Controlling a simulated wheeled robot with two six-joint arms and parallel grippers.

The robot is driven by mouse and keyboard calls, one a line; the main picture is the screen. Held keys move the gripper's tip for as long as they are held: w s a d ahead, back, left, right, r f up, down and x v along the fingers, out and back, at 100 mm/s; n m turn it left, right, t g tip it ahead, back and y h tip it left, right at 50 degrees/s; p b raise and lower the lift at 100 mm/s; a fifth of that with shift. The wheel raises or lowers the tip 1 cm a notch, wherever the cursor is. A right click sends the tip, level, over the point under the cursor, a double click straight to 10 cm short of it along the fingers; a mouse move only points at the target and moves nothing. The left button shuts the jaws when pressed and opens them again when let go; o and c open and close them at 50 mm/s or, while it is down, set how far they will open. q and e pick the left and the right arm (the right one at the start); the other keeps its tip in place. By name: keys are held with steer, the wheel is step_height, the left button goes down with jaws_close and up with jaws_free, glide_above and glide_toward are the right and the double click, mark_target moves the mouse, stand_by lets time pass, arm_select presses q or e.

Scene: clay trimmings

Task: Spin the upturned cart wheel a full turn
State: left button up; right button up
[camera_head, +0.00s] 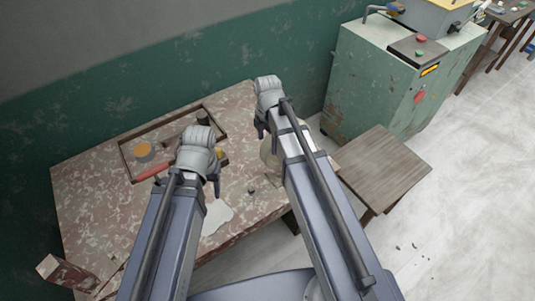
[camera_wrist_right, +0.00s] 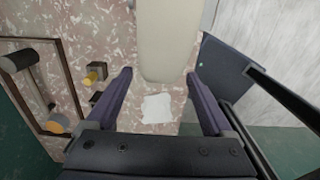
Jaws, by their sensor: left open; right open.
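No cart wheel can be made out for certain. My right gripper (camera_wrist_right: 158,77) is open, with a finger on each side of that shape; contact is not clear. It shows in the head view (camera_head: 265,130) over the table's right end. My left gripper (camera_head: 190,182) is open over the middle of the table, apparently empty.
A speckled table (camera_head: 90,200) bears a tray (camera_head: 127,162) of small items, a white sheet (camera_head: 222,222) and a small yellow-ended piece (camera_wrist_right: 92,75). A brown box (camera_head: 68,272) is at lower left. A wooden stool (camera_head: 385,165) and green cabinet (camera_head: 365,85) stand right.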

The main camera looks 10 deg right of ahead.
mark_target(267, 152)
step_height(267, 152, down, 6)
steer(key=b, duration=0.5)
steer(key=shift+c, duration=0.3)
jaws_close()
stand_by(0.5)
